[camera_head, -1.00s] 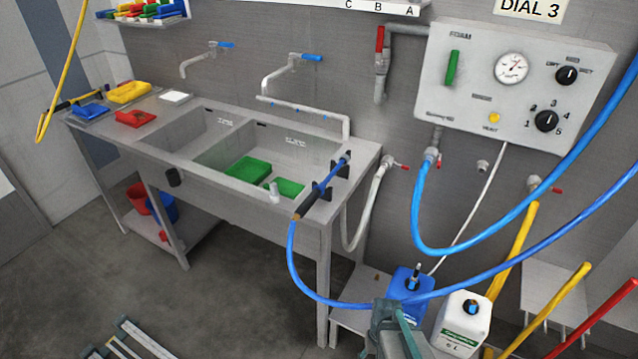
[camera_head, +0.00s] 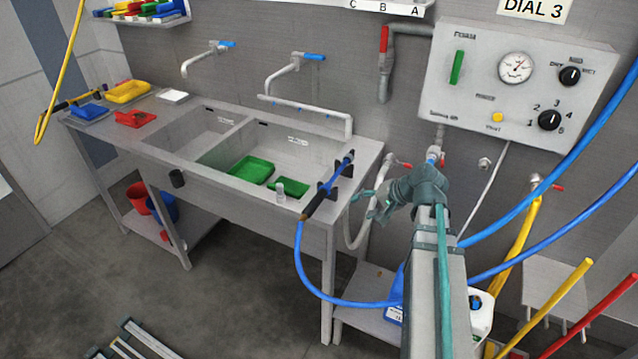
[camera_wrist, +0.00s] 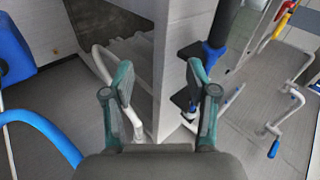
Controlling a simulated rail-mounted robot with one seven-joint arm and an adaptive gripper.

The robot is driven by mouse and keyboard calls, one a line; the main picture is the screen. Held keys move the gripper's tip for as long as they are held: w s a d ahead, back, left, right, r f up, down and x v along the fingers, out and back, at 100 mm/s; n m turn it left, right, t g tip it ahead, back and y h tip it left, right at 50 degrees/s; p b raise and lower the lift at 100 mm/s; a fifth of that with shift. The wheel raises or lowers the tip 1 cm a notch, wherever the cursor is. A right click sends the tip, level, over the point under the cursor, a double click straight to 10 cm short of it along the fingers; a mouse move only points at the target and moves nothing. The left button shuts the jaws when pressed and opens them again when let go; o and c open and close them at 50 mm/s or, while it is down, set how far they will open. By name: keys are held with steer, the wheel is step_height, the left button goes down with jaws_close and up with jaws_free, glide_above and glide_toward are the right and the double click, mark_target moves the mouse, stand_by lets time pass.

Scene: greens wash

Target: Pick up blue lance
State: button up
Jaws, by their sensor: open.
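The blue lance (camera_head: 335,179) rests slanted in black holders at the right end of the sink bench, its dark grip end toward the bench front. A blue hose hangs from that end. In the wrist view the lance (camera_wrist: 213,50) shows upper right of centre, beyond my right fingertip, with black holder brackets beside it. My gripper (camera_head: 373,208) is to the right of the lance in the head view, apart from it. In the wrist view my gripper (camera_wrist: 160,82) is open, with nothing between its fingers.
The steel bench (camera_head: 270,206) has two basins, with green trays (camera_head: 250,169) in one. A white pipe and looping blue hoses (camera_head: 345,303) hang near my arm. The dial panel (camera_head: 520,85) is behind on the right.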

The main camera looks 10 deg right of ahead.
step_height(320, 180, up, 4)
steer(key=w+a, duration=0.1)
steer(key=a, duration=0.1)
steer(key=y+p, duration=0.1)
steer(key=y, duration=0.1)
glide_toward(322, 197)
steer(key=shift+m, duration=0.4)
steer(key=x, duration=0.4)
steer(key=shift+w+a+f, duration=0.2)
steer(key=shift+f, duration=0.1)
steer(key=shift+p+x, duration=1.35)
steer(key=shift+x, duration=1.35)
steer(key=c, duration=0.9)
